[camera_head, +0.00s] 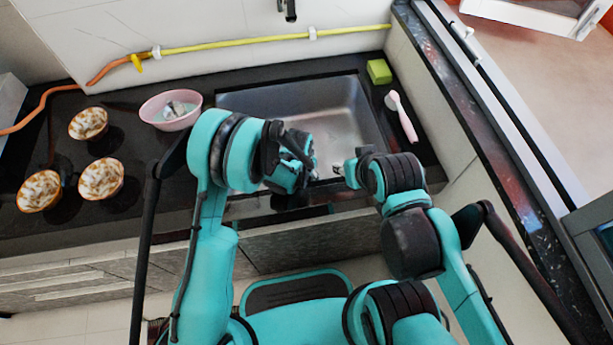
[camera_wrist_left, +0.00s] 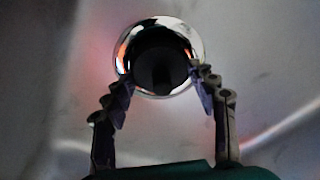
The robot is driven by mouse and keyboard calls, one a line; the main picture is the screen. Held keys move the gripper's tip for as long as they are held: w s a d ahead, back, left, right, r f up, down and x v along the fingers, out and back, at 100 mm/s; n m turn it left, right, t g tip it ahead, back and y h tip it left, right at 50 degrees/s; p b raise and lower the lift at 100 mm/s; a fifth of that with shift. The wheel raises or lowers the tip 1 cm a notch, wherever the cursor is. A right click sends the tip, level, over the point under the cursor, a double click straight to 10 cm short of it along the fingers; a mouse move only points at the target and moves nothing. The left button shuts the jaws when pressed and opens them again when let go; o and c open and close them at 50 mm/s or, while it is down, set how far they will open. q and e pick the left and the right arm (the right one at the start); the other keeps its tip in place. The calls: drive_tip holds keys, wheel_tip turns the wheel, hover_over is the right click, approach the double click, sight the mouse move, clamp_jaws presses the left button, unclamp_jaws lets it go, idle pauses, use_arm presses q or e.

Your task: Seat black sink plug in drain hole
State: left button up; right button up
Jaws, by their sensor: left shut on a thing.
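In the left wrist view the chrome drain rim (camera_wrist_left: 137,32) lies in the floor of the steel sink. The black sink plug (camera_wrist_left: 155,72) is between the fingertips of my left gripper (camera_wrist_left: 157,85), which is shut on it. The plug covers the middle of the drain opening in this view; whether it is in the hole or just above it I cannot tell. In the head view my left gripper (camera_head: 302,160) is over the front part of the sink (camera_head: 345,110) and hides the plug. My right gripper (camera_head: 345,172) is near the sink's front edge, its fingers too unclear to read.
A pink bowl (camera_head: 160,122) with things in it stands left of the sink, with three patterned bowls (camera_head: 101,179) further left. A green sponge (camera_head: 379,71) and a pink-handled brush (camera_head: 406,121) lie on the right counter. The tap (camera_head: 288,10) is behind the sink.

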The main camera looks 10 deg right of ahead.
use_arm(q)
drive_tip(key=shift+f, duration=0.1)
drive_tip(key=shift+f, duration=0.4)
drive_tip(key=shift+c, duration=0.2)
drive_tip(key=shift+o, duration=0.2)
drive_tip(key=o, duration=1)
drive_tip(key=shift+f, duration=0.1)
drive_tip(key=shift+o, duration=0.8)
drive_tip(key=shift+f, duration=0.1)
